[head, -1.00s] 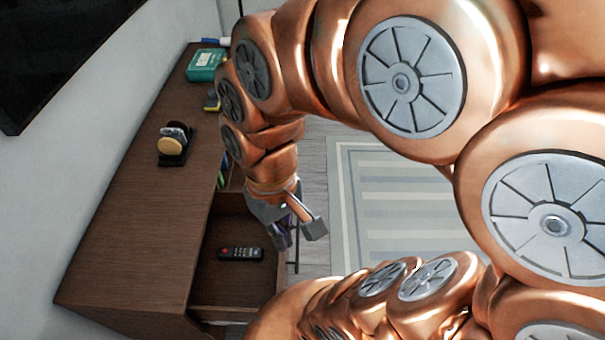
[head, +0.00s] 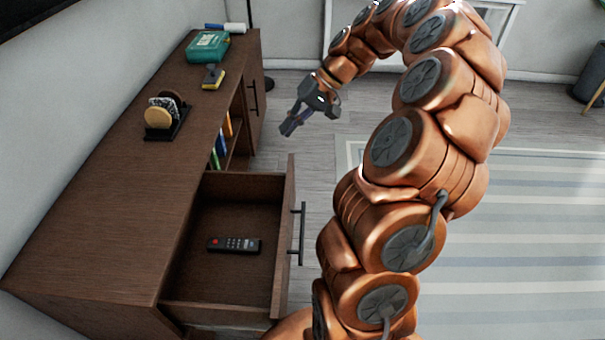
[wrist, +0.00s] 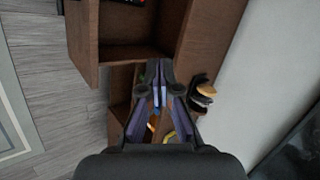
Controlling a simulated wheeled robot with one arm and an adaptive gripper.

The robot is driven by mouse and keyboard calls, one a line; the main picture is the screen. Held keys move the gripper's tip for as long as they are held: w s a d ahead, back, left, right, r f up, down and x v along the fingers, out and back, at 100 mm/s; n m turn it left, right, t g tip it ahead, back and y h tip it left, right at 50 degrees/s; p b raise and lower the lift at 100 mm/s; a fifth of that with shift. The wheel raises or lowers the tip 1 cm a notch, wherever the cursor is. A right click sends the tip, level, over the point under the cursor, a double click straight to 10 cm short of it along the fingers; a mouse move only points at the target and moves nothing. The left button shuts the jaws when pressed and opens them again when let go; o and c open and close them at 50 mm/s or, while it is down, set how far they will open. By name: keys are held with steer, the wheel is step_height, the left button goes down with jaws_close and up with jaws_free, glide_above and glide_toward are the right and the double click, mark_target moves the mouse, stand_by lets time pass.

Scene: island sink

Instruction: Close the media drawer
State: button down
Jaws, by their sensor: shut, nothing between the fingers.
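The media drawer (head: 226,291) is pulled open from the brown wooden cabinet (head: 140,190) in the head view. Its front carries a dark bar handle (head: 300,233). A black remote (head: 234,245) lies inside on the drawer floor. My gripper (head: 287,132) is shut and empty. In the head view it shows above and beyond the drawer's far end, apart from the handle. In the wrist view my gripper (wrist: 160,92) points towards the cabinet, with the open drawer (wrist: 140,45) at the top. The remote is only partly visible there.
On the cabinet top are a coaster holder (head: 166,115), a yellow and black item (head: 213,77) and a green box (head: 208,45). Books (head: 220,145) stand in an open shelf beyond the drawer. Floor (head: 325,165) and a striped rug (head: 480,250) lie clear in front.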

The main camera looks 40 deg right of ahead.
steer(key=s+d+f+m+t+b, duration=0.25)
steer(key=d+f+m+b, duration=0.2)
steer(key=d+f, duration=1.05)
steer(key=w+a+f+b, duration=0.3)
steer(key=w+a+f, duration=0.1)
steer(key=w+a, duration=0.2)
steer(key=shift+w+a+f+n+t+h+b, duration=0.2)
steer(key=shift+w+a+n+t+h+b, duration=0.15)
steer(key=shift+w, duration=0.55)
steer(key=shift+w+a, duration=0.1)
steer(key=shift+a, duration=0.05)
